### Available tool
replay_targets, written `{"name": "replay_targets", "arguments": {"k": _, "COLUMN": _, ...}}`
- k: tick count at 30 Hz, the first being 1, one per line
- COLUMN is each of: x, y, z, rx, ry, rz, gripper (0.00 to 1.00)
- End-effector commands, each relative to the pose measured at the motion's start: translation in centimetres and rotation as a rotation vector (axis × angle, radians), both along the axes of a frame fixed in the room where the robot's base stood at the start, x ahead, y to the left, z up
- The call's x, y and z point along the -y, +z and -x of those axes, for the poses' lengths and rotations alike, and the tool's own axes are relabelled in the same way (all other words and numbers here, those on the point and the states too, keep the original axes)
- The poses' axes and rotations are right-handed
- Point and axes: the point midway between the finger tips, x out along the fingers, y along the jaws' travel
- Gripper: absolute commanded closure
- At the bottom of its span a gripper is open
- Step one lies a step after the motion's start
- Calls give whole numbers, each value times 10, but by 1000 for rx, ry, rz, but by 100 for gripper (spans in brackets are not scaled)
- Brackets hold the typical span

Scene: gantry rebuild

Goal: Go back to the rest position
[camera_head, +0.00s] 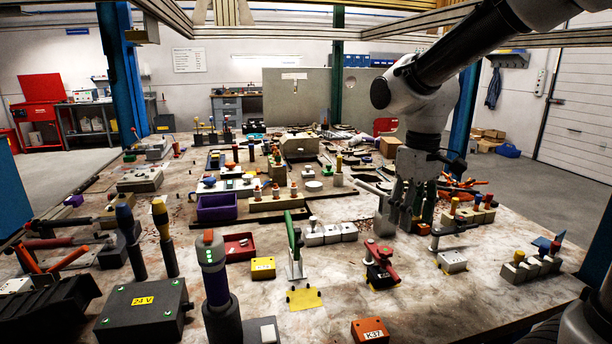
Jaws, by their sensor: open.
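My gripper (408,203) points down over the right part of the cluttered table (335,290). Its fingers are apart and I see nothing held between them. The fingertips are close to the tabletop among small fixtures, and I cannot tell whether they touch anything. My arm comes in from the upper right. A lever fixture (452,258) stands just right of the gripper, and a red-handled clamp (381,265) stands in front of it.
A green-handled lever (294,245) stands at the middle front. A purple bin (217,207), a black 24 V box (143,312) and several upright handles crowd the left. Blue posts (463,115) rise at the table's sides, with beams overhead. Bare tabletop shows at the right front.

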Motion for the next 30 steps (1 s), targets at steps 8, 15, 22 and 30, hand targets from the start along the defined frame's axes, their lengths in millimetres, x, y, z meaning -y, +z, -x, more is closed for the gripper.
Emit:
{"name": "replay_targets", "arguments": {"k": 8, "x": 77, "y": 19, "z": 90, "rx": 159, "ry": -302, "rz": -58, "gripper": 50}}
{"name": "replay_targets", "arguments": {"k": 15, "x": 114, "y": 31, "z": 139, "rx": 307, "ry": -445, "rz": -89, "gripper": 50}}
{"name": "replay_targets", "arguments": {"k": 22, "x": 124, "y": 42, "z": 146, "rx": 363, "ry": -494, "rz": -94, "gripper": 50}}
{"name": "replay_targets", "arguments": {"k": 30, "x": 124, "y": 42, "z": 146, "rx": 361, "ry": -492, "rz": -93, "gripper": 50}}
